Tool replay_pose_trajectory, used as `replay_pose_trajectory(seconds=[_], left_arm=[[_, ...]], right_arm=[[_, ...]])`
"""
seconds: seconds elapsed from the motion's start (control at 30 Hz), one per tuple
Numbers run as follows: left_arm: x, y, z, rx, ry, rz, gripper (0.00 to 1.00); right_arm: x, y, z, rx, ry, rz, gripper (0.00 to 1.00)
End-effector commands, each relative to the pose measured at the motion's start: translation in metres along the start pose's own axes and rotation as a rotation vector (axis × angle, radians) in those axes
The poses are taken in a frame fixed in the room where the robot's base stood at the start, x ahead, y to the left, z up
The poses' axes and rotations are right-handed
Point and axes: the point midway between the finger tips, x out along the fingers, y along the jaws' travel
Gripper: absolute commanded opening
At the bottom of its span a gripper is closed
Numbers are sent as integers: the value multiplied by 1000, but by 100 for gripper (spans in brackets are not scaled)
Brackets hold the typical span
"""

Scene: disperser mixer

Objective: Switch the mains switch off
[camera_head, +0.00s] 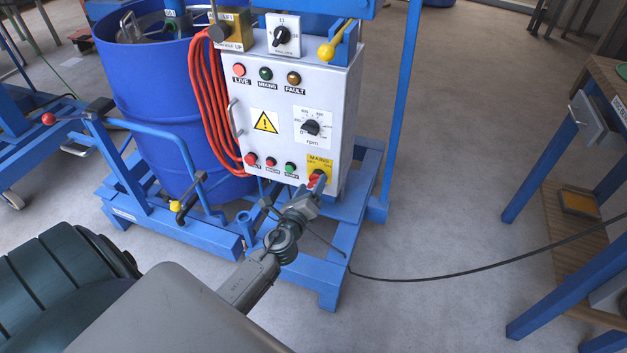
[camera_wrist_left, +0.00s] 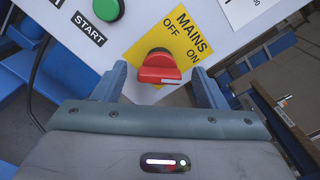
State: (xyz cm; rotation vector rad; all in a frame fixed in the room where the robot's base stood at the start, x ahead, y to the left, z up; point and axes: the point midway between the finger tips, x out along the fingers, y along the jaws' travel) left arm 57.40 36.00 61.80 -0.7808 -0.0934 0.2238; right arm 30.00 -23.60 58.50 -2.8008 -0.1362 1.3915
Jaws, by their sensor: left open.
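The mains switch is a red rotary knob (camera_wrist_left: 158,68) on a yellow plate (camera_wrist_left: 184,38) marked MAINS, OFF and ON. In the head view the yellow plate (camera_head: 319,161) is at the lower right corner of the white control panel (camera_head: 275,125). In the left wrist view the knob's handle lies crosswise between my fingers, with a white mark at its lower right. My left gripper (camera_wrist_left: 161,86) is open, one blue-grey finger on each side of the knob, with gaps visible. In the head view my left gripper (camera_head: 318,181) partly covers the knob. My right gripper is out of view.
A green START button (camera_wrist_left: 108,8) sits beside the yellow plate. An orange hose (camera_head: 208,100) hangs left of the panel, before a blue drum (camera_head: 150,90). The blue frame (camera_head: 345,225) stands below. A black cable (camera_head: 430,279) crosses the open floor to the right.

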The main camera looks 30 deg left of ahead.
Motion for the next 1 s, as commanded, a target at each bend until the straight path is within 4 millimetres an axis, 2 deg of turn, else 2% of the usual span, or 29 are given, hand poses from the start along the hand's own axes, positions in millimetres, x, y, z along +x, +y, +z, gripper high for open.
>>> replay_pose_trajectory(seconds=[0.1, 0.2, 0.53, 0.57, 0.77, 1.0], left_arm=[[15, 0, 0, 0, 0, -1, 65], [22, 0, 0, -1, 1, 0, 65], [25, 0, 0, -1, 1, 0, 65], [25, 0, 0, -1, 1, 0, 62], [25, 0, 0, -1, 1, 0, 22], [25, 1, -1, -14, 1, 0, 21]], right_arm=[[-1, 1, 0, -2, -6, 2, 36], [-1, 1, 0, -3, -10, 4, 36], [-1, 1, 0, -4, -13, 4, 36], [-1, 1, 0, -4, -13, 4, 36], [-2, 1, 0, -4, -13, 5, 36], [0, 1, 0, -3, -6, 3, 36]])
